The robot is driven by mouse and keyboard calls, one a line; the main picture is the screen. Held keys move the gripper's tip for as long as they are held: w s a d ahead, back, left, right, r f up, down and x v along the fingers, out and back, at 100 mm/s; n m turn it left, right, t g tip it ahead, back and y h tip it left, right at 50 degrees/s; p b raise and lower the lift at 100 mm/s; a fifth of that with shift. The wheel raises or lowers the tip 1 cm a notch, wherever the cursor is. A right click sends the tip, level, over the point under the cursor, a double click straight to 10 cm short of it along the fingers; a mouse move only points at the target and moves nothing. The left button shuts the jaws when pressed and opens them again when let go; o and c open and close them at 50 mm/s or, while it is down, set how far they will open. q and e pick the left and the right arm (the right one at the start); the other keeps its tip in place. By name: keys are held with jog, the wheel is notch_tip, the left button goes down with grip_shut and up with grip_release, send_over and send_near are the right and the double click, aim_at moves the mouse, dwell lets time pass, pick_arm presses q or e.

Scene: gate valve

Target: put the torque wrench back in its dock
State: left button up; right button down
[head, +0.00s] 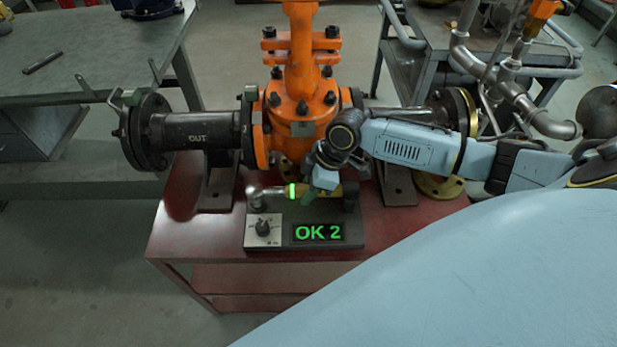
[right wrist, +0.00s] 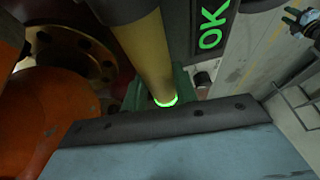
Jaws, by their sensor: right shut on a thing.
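The torque wrench (head: 274,190) lies level, left to right, over the dark dock (head: 285,240) in the head view. Its metal head is at the left, a lit green ring sits next to the handle, and the yellow handle runs to the right. My right gripper (head: 308,197) is shut on the wrench near the green ring. The dock's display reads OK 2. Whether the wrench rests in its supports cannot be told. My left gripper is out of view.
The orange gate valve (head: 302,125) and its dark flanged pipe (head: 195,138) stand close behind the dock. The red cart top (head: 190,240) is clear at the front left. A grey workbench (head: 80,60) stands at the left, and pipework (head: 510,90) at the right rear.

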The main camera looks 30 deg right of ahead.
jog(key=shift+w, duration=0.1)
jog(key=c, duration=1)
grip_release()
jog(key=shift+c, duration=0.2)
jog(key=shift+f, duration=0.15)
jog(key=shift+d, duration=0.1)
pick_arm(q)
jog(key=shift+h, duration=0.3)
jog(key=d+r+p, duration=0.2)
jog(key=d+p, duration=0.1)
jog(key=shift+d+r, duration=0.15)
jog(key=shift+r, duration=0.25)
pick_arm(e)
jog(key=v, duration=1.3)
jog(key=shift+d+r, duration=0.1)
jog(key=shift+r, duration=0.15)
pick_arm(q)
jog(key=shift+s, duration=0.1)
